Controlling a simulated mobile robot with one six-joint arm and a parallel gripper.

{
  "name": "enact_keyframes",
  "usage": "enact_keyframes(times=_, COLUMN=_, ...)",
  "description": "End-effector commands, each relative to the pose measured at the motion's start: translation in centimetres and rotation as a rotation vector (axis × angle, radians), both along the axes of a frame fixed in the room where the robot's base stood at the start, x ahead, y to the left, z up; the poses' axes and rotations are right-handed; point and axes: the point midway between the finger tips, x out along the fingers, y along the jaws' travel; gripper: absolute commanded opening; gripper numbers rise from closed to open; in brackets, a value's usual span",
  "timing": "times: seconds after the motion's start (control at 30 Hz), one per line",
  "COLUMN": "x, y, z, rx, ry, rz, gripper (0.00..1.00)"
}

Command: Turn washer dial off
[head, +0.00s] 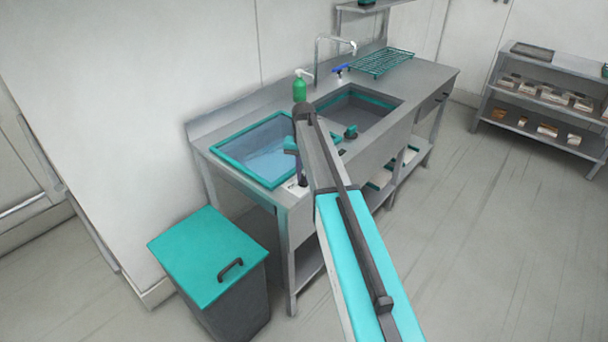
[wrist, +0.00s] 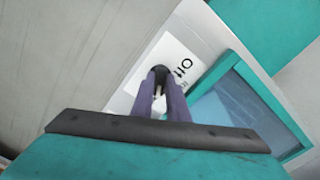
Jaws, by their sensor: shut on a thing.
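The washer is the steel counter unit with a teal-framed glass lid (head: 262,150) on its left part; the lid frame also shows in the wrist view (wrist: 262,95). A small dark dial (wrist: 159,71) sits on a white label (wrist: 180,56) with dark printed marks. My gripper (wrist: 160,86) is shut on the dial, one finger on each side. The fingers hide much of the dial, and I cannot tell its setting. In the head view my arm covers part of the unit's front corner, where the white label (head: 296,186) shows.
A bin with a teal lid (head: 205,252) stands in front of the unit at the left. On the counter are a green bottle (head: 299,89), a sink (head: 356,108) with a tap, and a teal rack (head: 380,62). Shelves (head: 545,95) stand at the right. The floor between is clear.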

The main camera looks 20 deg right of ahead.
Motion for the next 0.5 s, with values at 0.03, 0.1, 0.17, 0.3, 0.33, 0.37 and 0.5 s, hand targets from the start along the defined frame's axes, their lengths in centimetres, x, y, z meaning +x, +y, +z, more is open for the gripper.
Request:
enact_keyframes(times=0.03, x=0.02, y=0.02, z=0.03, rx=0.001, ry=0.0, rz=0.001, gripper=0.0)
enact_keyframes(times=0.1, x=0.02, y=0.01, z=0.02, rx=0.001, ry=0.0, rz=0.004, gripper=0.0)
enact_keyframes(times=0.17, x=0.03, y=0.01, z=0.01, rx=0.001, ry=0.0, rz=0.009, gripper=0.0)
enact_keyframes(times=0.3, x=0.04, y=-0.01, z=-0.01, rx=0.0, ry=-0.001, rz=0.036, gripper=0.0)
enact_keyframes(times=0.33, x=0.05, y=-0.01, z=-0.02, rx=0.0, ry=-0.001, rz=0.045, gripper=0.0)
enact_keyframes(times=0.37, x=0.05, y=-0.01, z=-0.03, rx=0.001, ry=-0.002, rz=0.055, gripper=0.0)
enact_keyframes(times=0.5, x=0.07, y=-0.05, z=-0.07, rx=0.001, ry=-0.002, rz=0.12, gripper=0.0)
